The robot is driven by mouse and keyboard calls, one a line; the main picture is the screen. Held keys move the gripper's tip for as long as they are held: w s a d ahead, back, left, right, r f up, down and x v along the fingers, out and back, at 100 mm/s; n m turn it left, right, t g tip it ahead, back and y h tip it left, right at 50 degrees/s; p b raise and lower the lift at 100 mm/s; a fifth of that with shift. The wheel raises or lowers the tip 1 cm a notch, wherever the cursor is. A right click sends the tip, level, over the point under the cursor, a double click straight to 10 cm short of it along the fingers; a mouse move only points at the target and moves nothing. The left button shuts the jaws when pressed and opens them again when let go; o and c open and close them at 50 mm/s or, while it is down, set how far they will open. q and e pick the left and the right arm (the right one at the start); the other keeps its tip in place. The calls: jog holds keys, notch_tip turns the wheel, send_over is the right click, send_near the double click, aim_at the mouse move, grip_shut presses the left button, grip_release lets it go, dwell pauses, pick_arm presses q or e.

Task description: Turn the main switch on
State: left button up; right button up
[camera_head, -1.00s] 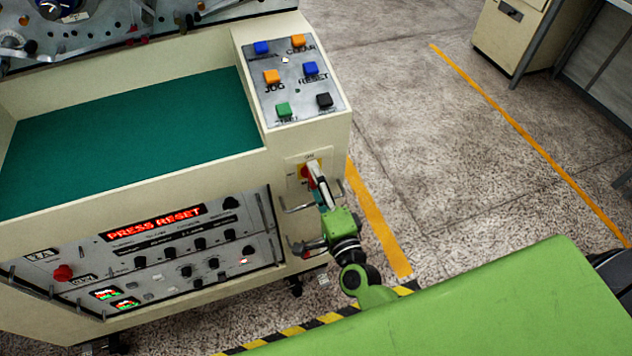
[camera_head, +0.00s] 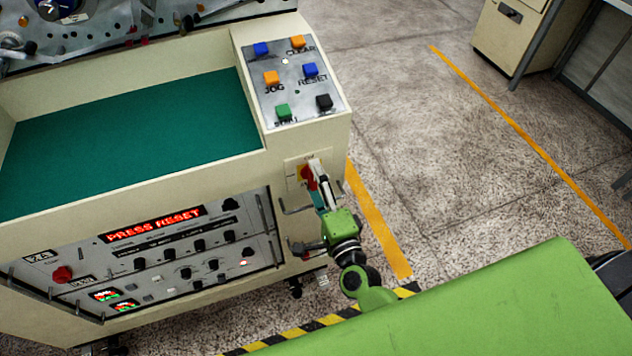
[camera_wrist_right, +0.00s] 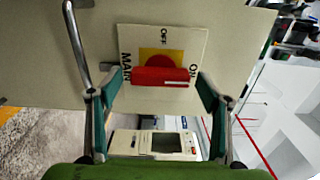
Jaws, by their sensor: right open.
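The main switch (camera_head: 305,174) is on the front corner of the cream cabinet; my right gripper partly hides it in the head view. My right gripper (camera_head: 317,172) is open at the switch. In the wrist view its fingers (camera_wrist_right: 158,90) stand apart on either side of the handle. My left gripper is not in view.
A bent metal rail (camera_head: 298,208) is beside the switch. A button panel (camera_head: 292,82) is above it, and a control panel with a red PRESS RESET display (camera_head: 155,224) is at lower left.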

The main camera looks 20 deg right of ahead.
jog(key=s, duration=1.2)
jog(key=shift+d, duration=0.15)
jog(key=s+f+n+g+y, duration=0.1)
jog(key=s+f+n+g, duration=0.2)
jog(key=f, duration=0.7)
jog(key=s+f+n+g, duration=0.2)
jog(key=f+n, duration=0.3)
jog(key=f, duration=0.4)
jog(key=s+f+n+g+y, duration=0.1)
jog(key=s+f+n+g, duration=0.15)
jog(key=f, duration=0.75)
jog(key=s+d+f+n+g+h, duration=0.1)
jog(key=s+d+f+n+g, duration=0.2)
jog(key=s+f, duration=0.6)
jog(key=s+d+f+n+g+h, duration=0.1)
jog(key=s+d+f+n+g, duration=0.3)
jog(key=s+f, duration=0.5)
jog(key=s+n+g, duration=0.2)
jog(key=s+n, duration=0.1)
jog(key=s, duration=0.3)
jog(key=shift+s+d+f+h, duration=0.15)
jog(key=shift+s+f+h, duration=0.1)
jog(key=shift+s+h, duration=0.05)
